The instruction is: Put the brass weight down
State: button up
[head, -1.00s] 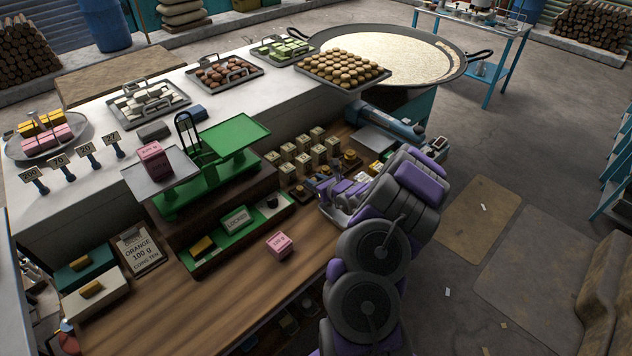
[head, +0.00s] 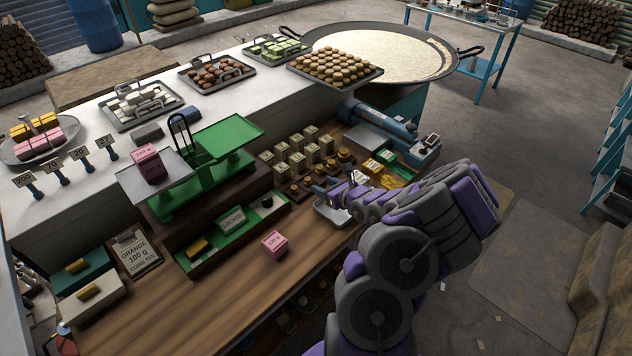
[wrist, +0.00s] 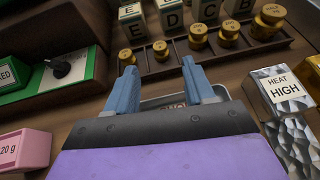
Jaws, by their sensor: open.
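Several brass weights (wrist: 198,36) stand upright in a dark wooden rack (wrist: 172,68), in a row of different sizes. In the head view the brass weights (head: 345,156) show small, just beyond my gripper. My gripper (wrist: 160,70) is open, with nothing visible between its blue fingers. The fingertips point at the rack, and the left one is close to the leftmost weight (wrist: 127,57). I cannot tell whether they touch. In the head view my gripper (head: 335,190) is above a metal tray (head: 327,215). Part of the tray is hidden under my arm.
A green balance (head: 205,170) holds a pink block (head: 149,163) on its left pan. Another pink block (head: 274,243) lies on the wooden counter (head: 190,300). Lettered blocks (wrist: 205,10) stand behind the rack. A silver "HEAT HIGH" packet (wrist: 283,90) lies at right.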

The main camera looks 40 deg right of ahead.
jog(key=shift+v, duration=1.65)
jog(key=w+a+r+n+t+y, duration=0.1)
jog(key=w+a+r+n+y, duration=0.4)
jog(key=a+r, duration=0.45)
jog(key=s+a+r+n+g+y, duration=0.2)
jog(key=a+r+n, duration=0.3)
jog(key=a, duration=0.5)
jog(key=s+a+r+n+g+y, duration=0.25)
jog(key=a+n, duration=0.35)
jog(key=a, duration=0.4)
jog(key=s+a+r+n+g+y, duration=0.1)
jog(key=a+r+n+g+y, duration=0.2)
jog(key=a+r+n, duration=0.45)
jog(key=s+a+f+n+g+h, duration=0.25)
jog(key=s+a+n, duration=0.2)
jog(key=s, duration=0.35)
jog(key=s+a+f+n+g+h, duration=0.1)
jog(key=s+a+f+n+g, duration=0.25)
jog(key=s, duration=0.55)
jog(key=s+d+n+g+h, duration=0.1)
jog(key=s+d+n+h, duration=0.1)
jog(key=s+d+h, duration=0.2)
jog(key=s+d+r+n+g+h, duration=0.1)
jog(key=s+d+n+h, duration=0.2)
jog(key=s, duration=0.6)
jog(key=shift+s+d+g+h, duration=0.4)
jog(key=shift+d+h, duration=0.4)
jog(key=shift+d, duration=0.35)
